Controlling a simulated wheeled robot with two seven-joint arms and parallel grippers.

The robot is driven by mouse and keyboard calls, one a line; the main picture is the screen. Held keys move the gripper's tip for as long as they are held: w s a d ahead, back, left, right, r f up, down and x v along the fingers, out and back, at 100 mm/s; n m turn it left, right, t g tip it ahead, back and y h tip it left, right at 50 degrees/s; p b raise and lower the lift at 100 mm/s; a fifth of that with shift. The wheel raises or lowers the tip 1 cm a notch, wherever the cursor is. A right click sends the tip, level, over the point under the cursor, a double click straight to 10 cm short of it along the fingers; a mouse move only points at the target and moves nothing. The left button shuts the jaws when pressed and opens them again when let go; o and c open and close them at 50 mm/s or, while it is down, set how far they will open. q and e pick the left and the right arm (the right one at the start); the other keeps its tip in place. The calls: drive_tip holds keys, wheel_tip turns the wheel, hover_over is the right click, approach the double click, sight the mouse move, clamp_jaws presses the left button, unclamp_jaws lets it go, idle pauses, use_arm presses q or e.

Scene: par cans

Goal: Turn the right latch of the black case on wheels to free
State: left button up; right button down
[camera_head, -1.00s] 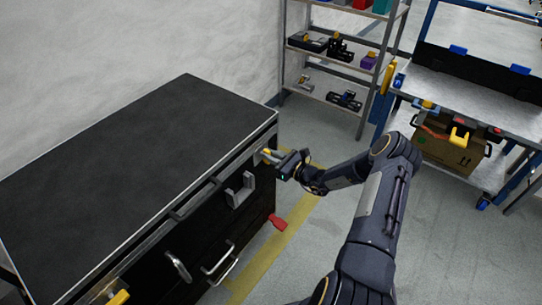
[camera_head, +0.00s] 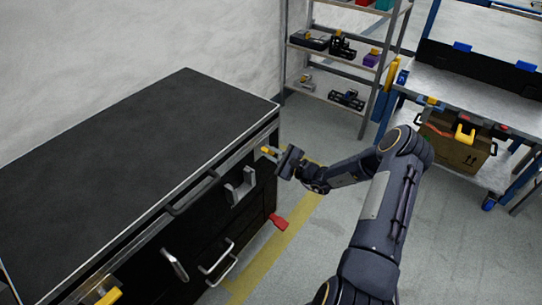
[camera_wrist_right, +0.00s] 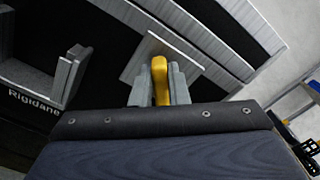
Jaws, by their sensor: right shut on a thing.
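The black case (camera_head: 120,150) with a flat dark top and pale metal edges fills the left of the head view. Its right latch, a yellow handle (camera_wrist_right: 160,80) on a square metal plate (camera_wrist_right: 180,52), is at the front's right end. It also shows as a small yellow tip in the head view (camera_head: 265,149). My right gripper (camera_wrist_right: 160,88) is shut on the yellow handle, one grey finger on each side. The handle looks nearly upright in the wrist view. Another yellow latch (camera_head: 110,297) is at the case's lower left. My left gripper is not in view.
A grey bracket (camera_head: 241,186) stands out from the case front, left of the gripper. Metal handles (camera_head: 218,257) and a red pedal-like part (camera_head: 279,222) are lower down. A shelf (camera_head: 340,50) and a blue-framed bench (camera_head: 465,90) stand behind; floor between is clear.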

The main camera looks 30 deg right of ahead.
drive_tip(key=n+b, duration=0.2)
drive_tip(key=b, duration=0.1)
drive_tip(key=f+n+b, duration=0.1)
drive_tip(key=n+b, duration=0.5)
drive_tip(key=shift+s+a+f, duration=0.15)
drive_tip(key=shift+a+f, duration=0.15)
drive_tip(key=shift+r+n+b, duration=0.1)
drive_tip(key=shift+n+b, duration=1)
drive_tip(key=shift+b, duration=0.3)
drive_tip(key=c, duration=1.4)
unclamp_jaws()
drive_tip(key=p+v, duration=0.1)
drive_tip(key=v, duration=0.6)
drive_tip(key=shift+s, duration=0.4)
